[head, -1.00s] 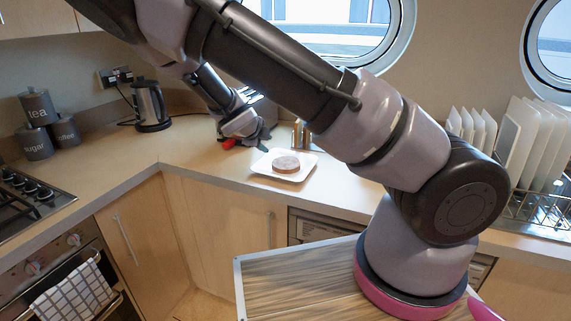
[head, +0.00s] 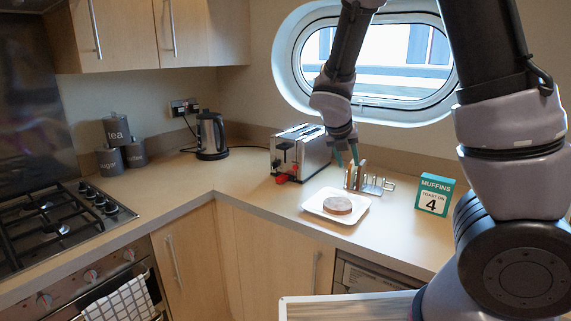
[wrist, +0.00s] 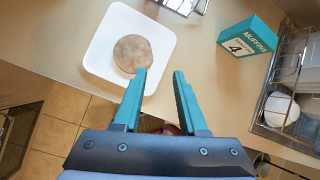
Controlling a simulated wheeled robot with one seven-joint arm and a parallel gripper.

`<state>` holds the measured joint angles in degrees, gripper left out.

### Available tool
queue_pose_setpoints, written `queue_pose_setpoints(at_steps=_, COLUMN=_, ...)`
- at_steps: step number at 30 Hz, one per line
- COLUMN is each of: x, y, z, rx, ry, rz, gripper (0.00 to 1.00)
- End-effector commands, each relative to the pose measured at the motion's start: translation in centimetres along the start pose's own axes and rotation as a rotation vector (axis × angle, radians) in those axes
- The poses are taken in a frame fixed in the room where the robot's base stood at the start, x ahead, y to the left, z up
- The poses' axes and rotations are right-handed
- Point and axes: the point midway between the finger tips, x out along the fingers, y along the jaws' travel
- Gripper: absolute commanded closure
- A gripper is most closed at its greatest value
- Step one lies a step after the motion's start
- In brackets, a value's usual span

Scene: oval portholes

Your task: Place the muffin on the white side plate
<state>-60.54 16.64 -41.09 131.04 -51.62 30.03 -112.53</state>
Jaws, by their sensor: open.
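The muffin (head: 337,205), a flat pale-brown round, lies on the white side plate (head: 359,203), a squarish plate on the counter in the head view. In the wrist view the muffin (wrist: 131,52) also lies on the plate (wrist: 100,58), right of its middle. My gripper (head: 345,157) has teal fingers and is open and empty.
A toaster (head: 301,150) with red parts stands left of the metal toast rack (head: 372,181). A teal muffins box (head: 434,194) stands to the right. The kettle (head: 211,136), the dark canisters (head: 117,131) and the hob (head: 58,225) are further left. The counter left of the plate is clear.

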Motion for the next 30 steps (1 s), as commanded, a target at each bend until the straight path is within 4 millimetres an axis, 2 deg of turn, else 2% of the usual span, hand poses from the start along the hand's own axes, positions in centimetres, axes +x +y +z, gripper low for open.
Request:
queue_pose_setpoints(at_steps=1, x=-0.8, y=-1.7, z=0.0, rx=0.216, ry=0.043, rz=0.027, gripper=0.59)
queue_pose_setpoints(at_steps=3, x=-2.1, y=-3.6, z=-0.3, rx=0.526, ry=0.107, rz=0.05, gripper=0.59)
queue_pose_setpoints(at_steps=8, x=-6.1, y=-7.6, z=-1.0, rx=1.209, ry=0.254, rz=0.079, gripper=0.59)
queue_pose_setpoints(at_steps=12, x=-10.4, y=-10.7, z=-1.8, rx=1.779, ry=0.389, rz=0.086, gripper=0.59)
queue_pose_setpoints(at_steps=18, x=-17.2, y=-14.1, z=-3.8, rx=2.525, ry=0.603, rz=0.067, gripper=0.59)
queue_pose_setpoints(at_steps=23, x=-21.4, y=-15.2, z=-5.7, rx=2.973, ry=0.769, rz=0.036, gripper=0.59)
queue_pose_setpoints(at_steps=24, x=-22.1, y=-15.3, z=-6.0, rx=-3.025, ry=-0.795, rz=-0.027, gripper=0.59)
queue_pose_setpoints(at_steps=27, x=-23.4, y=-15.3, z=-6.7, rx=-2.873, ry=-0.781, rz=-0.009, gripper=0.59)
queue_pose_setpoints(at_steps=30, x=-24.0, y=-15.2, z=-7.1, rx=-2.8, ry=-0.775, rz=0.004, gripper=0.59)
